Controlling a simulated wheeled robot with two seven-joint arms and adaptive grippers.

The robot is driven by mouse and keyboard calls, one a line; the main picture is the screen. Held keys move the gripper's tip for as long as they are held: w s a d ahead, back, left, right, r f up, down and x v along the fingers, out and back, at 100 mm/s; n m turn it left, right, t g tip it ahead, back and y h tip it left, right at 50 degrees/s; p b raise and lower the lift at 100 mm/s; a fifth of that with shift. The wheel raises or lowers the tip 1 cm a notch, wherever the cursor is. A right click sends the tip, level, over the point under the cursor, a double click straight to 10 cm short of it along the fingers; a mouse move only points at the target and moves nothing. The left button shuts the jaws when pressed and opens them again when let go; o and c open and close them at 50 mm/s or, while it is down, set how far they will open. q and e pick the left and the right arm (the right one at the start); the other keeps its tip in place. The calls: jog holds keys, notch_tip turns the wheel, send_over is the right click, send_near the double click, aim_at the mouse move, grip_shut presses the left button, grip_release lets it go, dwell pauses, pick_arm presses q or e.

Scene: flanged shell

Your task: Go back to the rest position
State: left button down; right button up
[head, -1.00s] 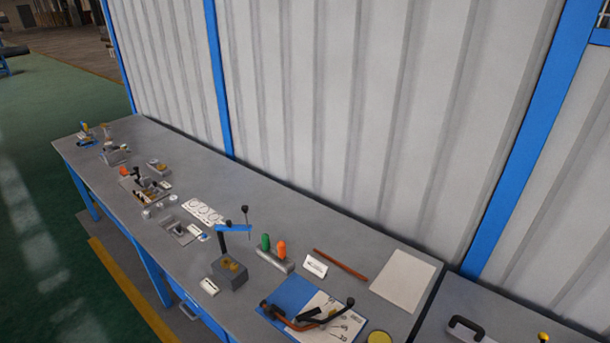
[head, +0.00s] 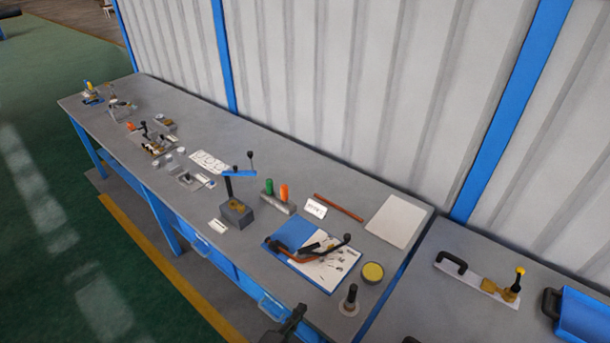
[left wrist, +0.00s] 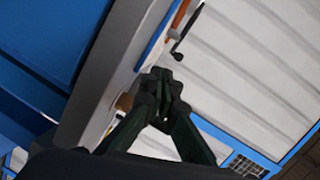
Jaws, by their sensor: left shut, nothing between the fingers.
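My left gripper (head: 290,326) shows as a dark shape at the bottom edge of the head view, in front of the near edge of the workbench (head: 330,315). In the left wrist view its dark fingers (left wrist: 163,84) are together with nothing between them, beside the bench edge. Most of the left arm is out of the head view. My right gripper cannot be made out in these views.
A blue-and-white sheet with orange-and-black handles (head: 308,250), a black-handled post on a round base (head: 349,300) and a yellow-topped tin (head: 372,272) lie near the gripper. A second table (head: 430,305) stands to the right. Green floor is clear at left.

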pick_arm(q)
jog(key=s+a+f+n+g+y, duration=0.25)
jog(key=a+n, duration=0.35)
jog(key=a, duration=0.4)
jog(key=s+a+f+n+g+y, duration=0.15)
jog(key=a+f+n+y, duration=0.3)
jog(key=a, duration=0.55)
jog(key=s+a+f+n+g+y, duration=0.15)
jog(key=s+a+n+g, duration=0.45)
jog(key=s+a+n, duration=0.7)
jog(key=s+f+m+g, duration=0.1)
jog(key=s+f, duration=0.2)
jog(key=f, duration=0.7)
jog(key=s+f+m, duration=0.1)
jog(key=s+f, duration=0.2)
jog(key=f, duration=0.7)
jog(key=s+f+m+g, duration=0.1)
jog(key=s+f+m, duration=0.15)
jog(key=f, duration=0.85)
jog(key=s+f, duration=1.5)
jog(key=s, duration=0.3)
jog(key=shift+s+d+f+g+h, duration=0.3)
jog(key=shift+s+f+g+h, duration=0.05)
jog(key=shift+f+g, duration=0.05)
pick_arm(e)
jog(key=shift+s, duration=0.75)
